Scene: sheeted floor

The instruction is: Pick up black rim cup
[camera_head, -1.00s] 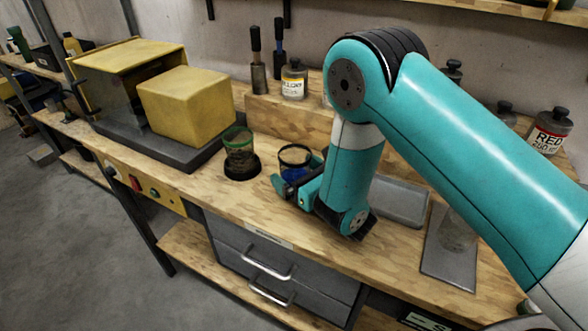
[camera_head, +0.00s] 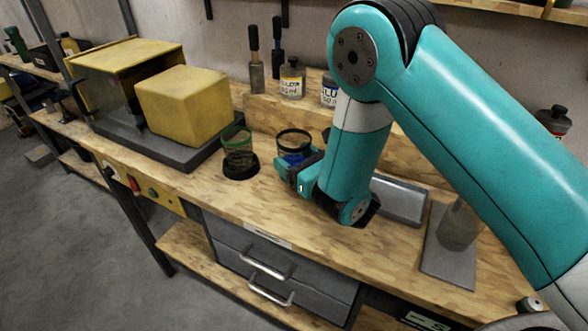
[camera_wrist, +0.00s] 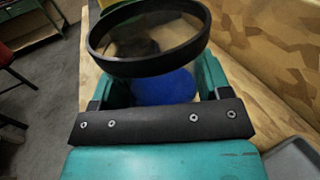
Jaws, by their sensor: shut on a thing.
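The black rim cup (camera_head: 293,139) is a clear cup with a black rim and something blue low in it. In the head view it stands upright just right of the green-rimmed cup (camera_head: 237,140). My gripper (camera_head: 288,168) is at the cup's front side, shut on it, with the fingers partly hidden behind the wrist. In the wrist view the black rim (camera_wrist: 150,66) fills the upper middle and the blue part (camera_wrist: 165,88) shows between the gripper's fingers. The cup's base is hidden, so I cannot tell whether it touches the bench.
The green-rimmed cup stands in a black ring close on the left. A yellow box machine (camera_head: 185,105) is farther left. Bottles (camera_head: 292,80) and dark-handled tools (camera_head: 256,65) stand behind. A grey tray (camera_head: 400,200) lies to the right. The bench front is clear.

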